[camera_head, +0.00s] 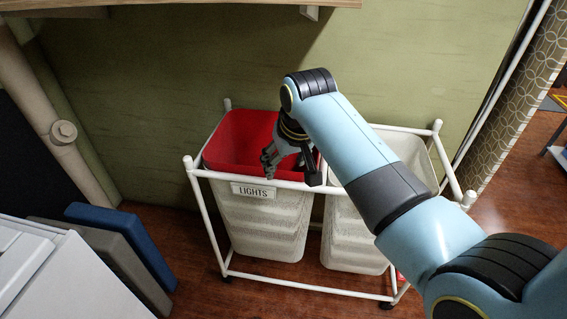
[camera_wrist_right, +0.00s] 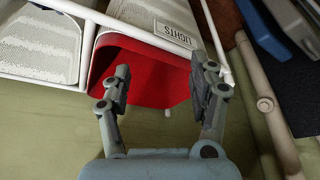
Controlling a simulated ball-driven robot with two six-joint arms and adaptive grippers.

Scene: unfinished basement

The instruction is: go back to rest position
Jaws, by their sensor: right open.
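My right gripper (camera_head: 272,158) is open above the left bin of a white laundry cart, at the bin's front right part. The bin has a red lining (camera_head: 238,140) and a "LIGHTS" label (camera_head: 253,191) on its front. In the right wrist view my right gripper (camera_wrist_right: 162,88) shows two spread fingers with nothing between them. The red lining (camera_wrist_right: 150,72) lies beyond the fingers there. My right arm reaches in from the lower right in the head view. My left gripper is not in view.
The cart's white frame (camera_head: 209,222) stands against a green wall (camera_head: 160,80). A second white bin (camera_head: 352,235) is partly hidden behind my arm. A pipe (camera_head: 40,110), blue and grey panels (camera_head: 130,243) and a white box (camera_head: 60,285) stand at left. A shelf edge (camera_head: 180,4) overhangs the top.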

